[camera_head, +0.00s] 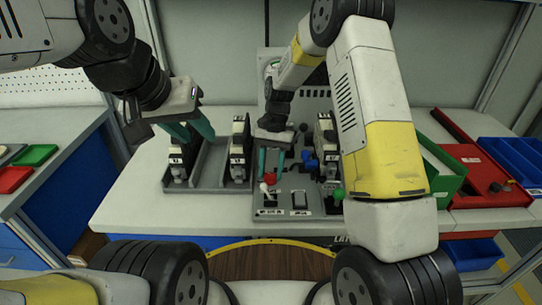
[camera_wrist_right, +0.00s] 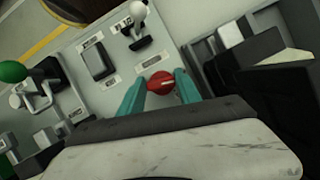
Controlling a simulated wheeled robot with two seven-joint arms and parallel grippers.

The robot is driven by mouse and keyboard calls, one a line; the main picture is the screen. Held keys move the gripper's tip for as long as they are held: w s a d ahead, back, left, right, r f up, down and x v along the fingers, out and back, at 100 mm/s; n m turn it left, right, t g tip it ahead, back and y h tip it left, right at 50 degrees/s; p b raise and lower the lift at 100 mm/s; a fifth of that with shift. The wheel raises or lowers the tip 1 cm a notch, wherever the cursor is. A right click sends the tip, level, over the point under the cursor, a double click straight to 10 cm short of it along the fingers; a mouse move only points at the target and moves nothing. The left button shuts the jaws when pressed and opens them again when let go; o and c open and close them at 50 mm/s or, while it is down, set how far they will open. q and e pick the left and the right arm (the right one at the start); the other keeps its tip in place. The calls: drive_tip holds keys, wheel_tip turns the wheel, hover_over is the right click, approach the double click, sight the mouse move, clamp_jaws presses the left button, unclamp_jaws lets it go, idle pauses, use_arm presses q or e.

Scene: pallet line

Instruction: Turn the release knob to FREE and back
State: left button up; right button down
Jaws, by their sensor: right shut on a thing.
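The red release knob (camera_head: 270,177) sits on the grey control panel (camera_head: 285,203), near its left side. In the right wrist view the round red knob (camera_wrist_right: 161,84) shows a pale line across its face. My right gripper (camera_head: 271,168) points down at it, and its teal fingers (camera_wrist_right: 160,94) are shut on the knob from both sides. The labels near the knob are too small to read. My left gripper (camera_head: 197,136) hangs over the left part of the table, its teal fingers apart and empty, near a black-and-white module (camera_head: 181,160).
A white-tipped lever (camera_wrist_right: 137,10) and a dark rocker switch (camera_head: 299,199) are close to the knob. A green knob (camera_head: 338,193) is further right. Black modules (camera_head: 239,150) stand in grey holders nearby. A green bin (camera_head: 440,170) is at right. The table's front left is clear.

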drive_tip(key=shift+n+h, duration=0.6)
drive_tip(key=shift+n, duration=0.9)
drive_tip(key=c, duration=0.8)
unclamp_jaws()
drive_tip(key=shift+c, duration=0.2)
drive_tip(key=shift+r, duration=0.1)
drive_tip(key=v, duration=0.7)
drive_tip(key=shift+w+r, duration=0.2)
drive_tip(key=shift+r, duration=0.1)
